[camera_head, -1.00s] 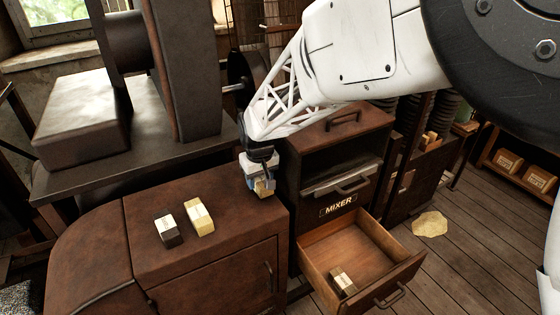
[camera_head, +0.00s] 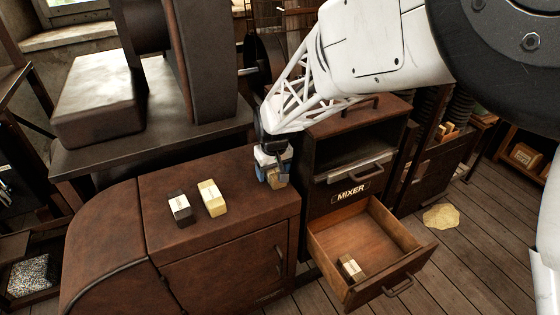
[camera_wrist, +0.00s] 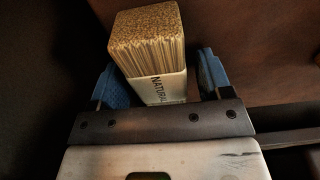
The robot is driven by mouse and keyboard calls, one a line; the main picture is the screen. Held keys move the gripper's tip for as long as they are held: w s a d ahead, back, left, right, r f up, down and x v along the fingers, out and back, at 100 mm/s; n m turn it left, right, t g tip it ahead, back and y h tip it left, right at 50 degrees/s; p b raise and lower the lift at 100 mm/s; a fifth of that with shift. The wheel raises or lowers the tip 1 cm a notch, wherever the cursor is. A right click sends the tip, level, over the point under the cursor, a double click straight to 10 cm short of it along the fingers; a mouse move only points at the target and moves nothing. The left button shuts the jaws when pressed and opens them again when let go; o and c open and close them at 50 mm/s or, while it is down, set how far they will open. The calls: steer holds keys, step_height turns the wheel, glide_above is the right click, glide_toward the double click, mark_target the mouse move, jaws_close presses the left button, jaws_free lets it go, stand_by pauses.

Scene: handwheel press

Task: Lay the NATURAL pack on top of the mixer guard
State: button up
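The NATURAL pack (camera_wrist: 158,85), a tan ridged block with a white label, lies between my gripper's blue fingers in the wrist view. My gripper (camera_wrist: 163,82) is open around it, with a gap visible on the right side. In the head view my gripper (camera_head: 274,174) is low at the right end of the brown cabinet top, with the tan pack (camera_head: 277,181) partly hidden by it. The MIXER unit (camera_head: 350,194) stands just right of it, with a dark flat top (camera_head: 340,117) bearing a handle. I cannot tell which part is the guard.
A dark pack (camera_head: 180,211) and a yellow pack (camera_head: 212,198) lie on the cabinet top (camera_head: 235,218). The drawer (camera_head: 400,262) below the mixer is open, with another pack (camera_head: 350,267) inside. A large machine (camera_head: 185,90) stands behind on the left.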

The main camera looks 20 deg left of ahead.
mark_target(275, 171)
steer(key=shift+r, duration=0.15)
step_height(275, 171, up, 12)
steer(key=s+d, duration=0.1)
stand_by(0.7)
steer(key=shift+s, duration=0.1)
stand_by(0.5)
steer(key=s+d+r+m, duration=0.2)
steer(key=s+d, duration=0.2)
steer(key=d, duration=0.6)
steer(key=s+d+r+m+h, duration=0.1)
steer(key=s+d+r, duration=0.3)
steer(key=d, duration=0.5)
steer(key=s+d+r+m, duration=0.15)
steer(key=s+d, duration=0.35)
steer(key=d, duration=0.5)
steer(key=s+d+f+m+t, duration=0.1)
steer(key=s+d+m, duration=0.3)
steer(key=s+d, duration=0.8)
steer(key=shift+s+d+m+t, duration=0.15)
steer(key=shift+d+m+t, duration=0.15)
steer(key=shift+d+m, duration=0.1)
